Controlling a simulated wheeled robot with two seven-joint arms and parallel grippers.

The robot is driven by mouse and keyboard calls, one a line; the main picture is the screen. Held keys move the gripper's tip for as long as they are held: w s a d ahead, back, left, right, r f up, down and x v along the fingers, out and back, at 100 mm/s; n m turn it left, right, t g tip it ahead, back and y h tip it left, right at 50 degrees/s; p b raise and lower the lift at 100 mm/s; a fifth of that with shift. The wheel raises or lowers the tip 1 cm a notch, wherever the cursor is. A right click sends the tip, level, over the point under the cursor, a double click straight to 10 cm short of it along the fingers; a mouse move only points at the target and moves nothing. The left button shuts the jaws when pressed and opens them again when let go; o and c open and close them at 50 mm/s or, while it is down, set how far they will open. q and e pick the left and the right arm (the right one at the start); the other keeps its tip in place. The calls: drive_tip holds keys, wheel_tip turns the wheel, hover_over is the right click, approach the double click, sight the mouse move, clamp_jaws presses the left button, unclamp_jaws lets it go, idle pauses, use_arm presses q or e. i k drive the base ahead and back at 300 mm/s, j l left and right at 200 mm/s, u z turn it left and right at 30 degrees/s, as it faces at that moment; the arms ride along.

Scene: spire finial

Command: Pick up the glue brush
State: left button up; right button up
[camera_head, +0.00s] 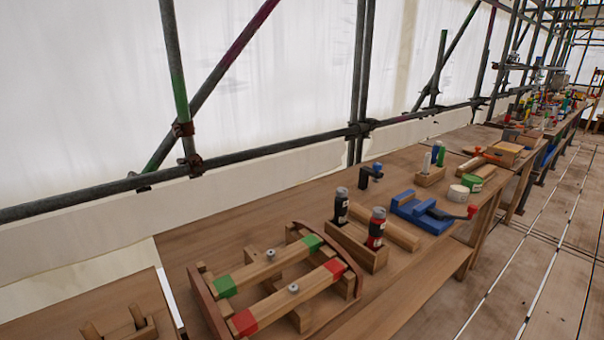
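I cannot pick out the glue brush for certain. A dark piece with a red end (471,212) sticks out to the right from a blue block-like fixture (420,212) on the bench; I cannot tell whether it is a brush. A white pot (458,194) and a green pot (472,182) stand just behind it. A small wooden holder (430,177) with a white and a green upright item is to their left. Neither of my grippers shows in the head view.
The wooden bench (420,275) holds a wooden frame with green and red blocks (290,285) and a wooden box (360,248) with black and red bottles. Scaffold poles (300,148) run behind. A plank walkway (530,270) lies to the right.

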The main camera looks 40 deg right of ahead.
sight(428, 160)
drive_tip(key=z, duration=2.3)
